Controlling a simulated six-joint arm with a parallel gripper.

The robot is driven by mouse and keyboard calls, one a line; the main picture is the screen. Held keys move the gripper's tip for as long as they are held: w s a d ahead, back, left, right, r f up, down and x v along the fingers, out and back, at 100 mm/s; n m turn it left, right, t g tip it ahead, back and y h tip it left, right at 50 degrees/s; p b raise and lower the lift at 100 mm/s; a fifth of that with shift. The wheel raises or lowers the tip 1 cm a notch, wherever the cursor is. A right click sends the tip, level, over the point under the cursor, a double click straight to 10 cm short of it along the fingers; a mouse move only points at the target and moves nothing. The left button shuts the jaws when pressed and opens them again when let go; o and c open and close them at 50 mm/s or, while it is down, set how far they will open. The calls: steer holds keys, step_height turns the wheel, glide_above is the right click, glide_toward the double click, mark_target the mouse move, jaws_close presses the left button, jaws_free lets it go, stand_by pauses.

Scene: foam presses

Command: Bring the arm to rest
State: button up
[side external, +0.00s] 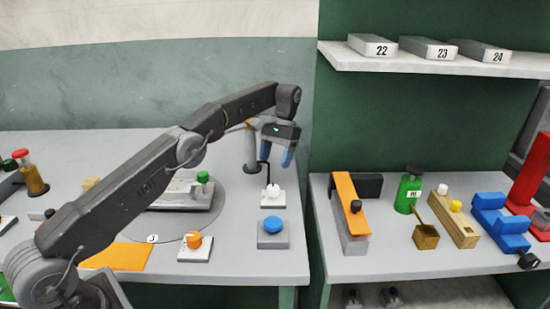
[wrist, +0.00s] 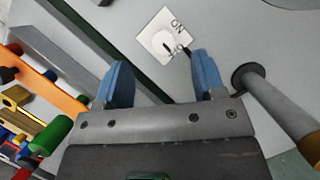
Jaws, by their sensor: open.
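My gripper (side external: 287,155) hangs with its blue fingers pointing down above the back of the left table, at the end of my raised, outstretched arm. In the wrist view the two blue fingers (wrist: 161,64) stand well apart with nothing between them. A white switch plate (side external: 272,198) with a round white knob and a thin dark lever is below my gripper. In the wrist view the switch plate (wrist: 176,24) lies beyond the fingertips, with "ON" lettering on it. My gripper appears apart from it.
A blue button (side external: 272,226) on a grey block and an orange knob (side external: 194,240) are nearer the front. The right table (side external: 390,262) holds several colored fixtures; a shelf (side external: 430,65) hangs above.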

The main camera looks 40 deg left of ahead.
steer(key=s+d+r+m+t, duration=0.1)
steer(key=s+d+r+t, duration=0.2)
steer(key=s+r, duration=0.5)
steer(key=s+d+r+t, duration=0.25)
steer(key=s+r, duration=0.35)
steer(key=r, duration=0.4)
steer(key=s+d+f+t, duration=0.1)
steer(key=s+f+t, duration=0.1)
steer(key=s, duration=0.9)
steer(key=s+d+f+m+t, duration=0.1)
steer(key=s+f, duration=0.4)
steer(key=s, duration=0.6)
steer(key=shift+d+t+y, duration=0.4)
steer(key=shift+d+t, duration=0.2)
steer(key=shift+t, duration=0.15)
